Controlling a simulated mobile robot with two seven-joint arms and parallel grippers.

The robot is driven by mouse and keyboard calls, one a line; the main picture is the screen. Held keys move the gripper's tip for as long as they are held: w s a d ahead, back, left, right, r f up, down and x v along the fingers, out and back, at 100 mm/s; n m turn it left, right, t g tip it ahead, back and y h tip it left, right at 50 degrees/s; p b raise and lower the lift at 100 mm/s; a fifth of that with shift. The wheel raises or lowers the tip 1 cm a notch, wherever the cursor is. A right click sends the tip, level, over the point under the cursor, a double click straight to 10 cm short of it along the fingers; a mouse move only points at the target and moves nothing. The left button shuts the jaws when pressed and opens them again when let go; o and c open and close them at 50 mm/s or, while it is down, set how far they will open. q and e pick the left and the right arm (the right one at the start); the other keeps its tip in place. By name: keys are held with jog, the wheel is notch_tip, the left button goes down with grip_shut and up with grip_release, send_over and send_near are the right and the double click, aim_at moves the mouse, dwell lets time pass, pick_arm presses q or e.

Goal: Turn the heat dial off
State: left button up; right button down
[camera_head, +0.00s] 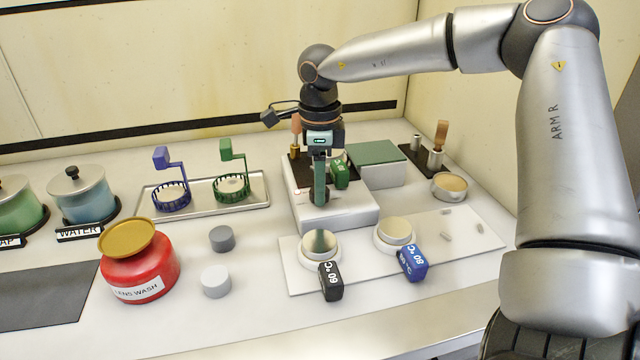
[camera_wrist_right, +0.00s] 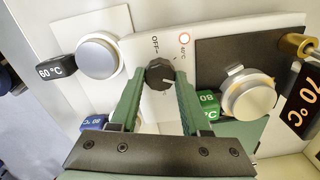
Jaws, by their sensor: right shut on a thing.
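The heat dial (camera_wrist_right: 160,73) is a dark, ridged knob on the white front panel of the heater (camera_wrist_right: 148,108). The dial's pointer setting is not clear. My right gripper (camera_wrist_right: 158,80) has its green fingers on either side of the dial and is shut on it. In the head view the right gripper (camera_head: 320,190) points down at the front of the white heater (camera_head: 350,213), mostly covering the dial. My left gripper is not in view.
Mirror discs with a black 60 °C tag (camera_head: 330,281) and a blue 80 °C tag (camera_head: 412,263) lie in front of the heater. A green tag (camera_head: 341,175) is close beside my fingers. A red lens wash jar (camera_head: 140,272) and a tray (camera_head: 257,190) stand left.

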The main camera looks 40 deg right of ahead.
jog(key=n, duration=0.6)
jog(key=shift+n, duration=0.3)
jog(key=n, duration=0.5)
jog(key=shift+w+p, duration=0.1)
jog(key=shift+p, duration=0.3)
jog(key=n, duration=0.6)
jog(key=shift+n+p, duration=0.3)
jog(key=shift+n, duration=0.1)
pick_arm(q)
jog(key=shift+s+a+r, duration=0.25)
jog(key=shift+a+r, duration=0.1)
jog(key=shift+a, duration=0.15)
pick_arm(e)
jog(key=n, duration=0.4)
jog(key=shift+n, duration=0.4)
jog(key=shift+c, duration=1.9)
grip_release()
